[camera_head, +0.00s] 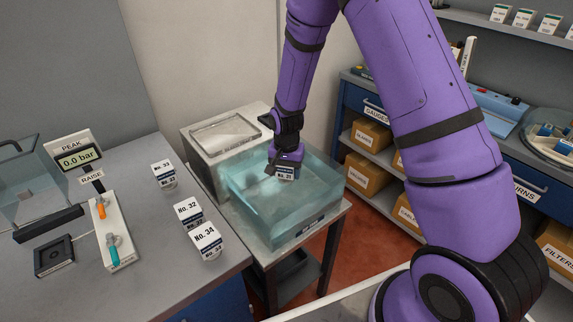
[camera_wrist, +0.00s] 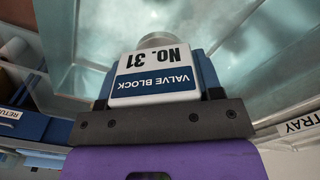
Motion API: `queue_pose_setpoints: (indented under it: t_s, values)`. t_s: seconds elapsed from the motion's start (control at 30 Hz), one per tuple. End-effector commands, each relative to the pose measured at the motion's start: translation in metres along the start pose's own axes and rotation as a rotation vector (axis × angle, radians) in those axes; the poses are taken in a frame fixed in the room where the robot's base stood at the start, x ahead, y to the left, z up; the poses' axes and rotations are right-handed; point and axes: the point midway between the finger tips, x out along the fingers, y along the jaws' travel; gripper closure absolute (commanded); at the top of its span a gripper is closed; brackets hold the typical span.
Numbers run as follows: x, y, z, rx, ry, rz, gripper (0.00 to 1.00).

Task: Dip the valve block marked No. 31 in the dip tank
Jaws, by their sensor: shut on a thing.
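The dip tank (camera_head: 275,215) is a clear, blue-green tinted box on a small stand in the middle of the head view. My gripper (camera_head: 286,162) reaches down over the tank and is shut on a valve block. In the wrist view the block (camera_wrist: 157,75) shows its white label, "VALVE BLOCK No. 31", between my gripper's dark fingers (camera_wrist: 160,122). In the head view the block is small and sits at the tank's upper part. I cannot tell whether it touches the liquid. The tank's inside also shows behind the block in the wrist view (camera_wrist: 255,45).
Valve blocks No. 33 (camera_head: 163,173), No. 32 (camera_head: 187,212) and No. 34 (camera_head: 206,241) stand on the grey bench (camera_head: 140,290) at left. A gauge reading 0.0 bar (camera_head: 79,157) is behind a white valve panel (camera_head: 112,235). A lidded pale box (camera_head: 225,135) adjoins the tank. Shelves with cartons (camera_head: 368,175) stand at right.

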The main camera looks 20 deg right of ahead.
Motion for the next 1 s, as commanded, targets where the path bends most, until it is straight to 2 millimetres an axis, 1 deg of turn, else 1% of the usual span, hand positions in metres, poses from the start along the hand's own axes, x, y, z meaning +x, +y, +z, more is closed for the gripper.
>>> queue_pose_setpoints:
  t_s: [1.0]
  values:
    - [0.083,0.0,0.001,0.0,-0.002,0.001,0.83]
